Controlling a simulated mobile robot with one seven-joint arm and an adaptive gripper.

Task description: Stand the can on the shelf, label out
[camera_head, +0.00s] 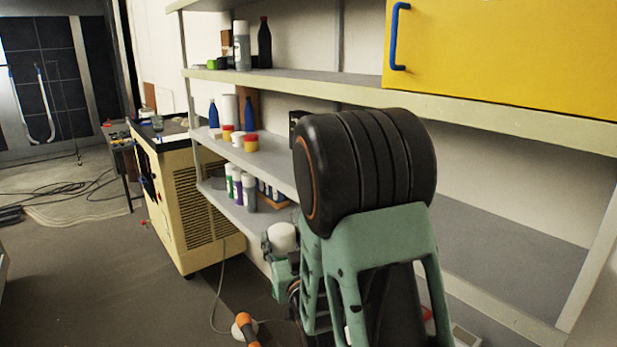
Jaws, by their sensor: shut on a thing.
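Several cans (237,189) with white tops and purple, green and grey sides stand upright on a lower level of the shelf (480,232). I cannot tell which way their labels face, or which can the task means. A large black ribbed drum on a green frame, which looks like part of my arm, fills the lower middle and covers some of the shelf. Behind it, low down, is a small green part (285,272) next to a rounded white thing (282,237). This may be my gripper, but its fingers and anything between them are hidden.
Blue bottles (213,114) and jars (237,139) stand on the level above the cans. A yellow cabinet (500,45) hangs at upper right. A cream machine (195,210) stands left of the shelf. The right part of the shelf looks bare. Cables lie on the floor.

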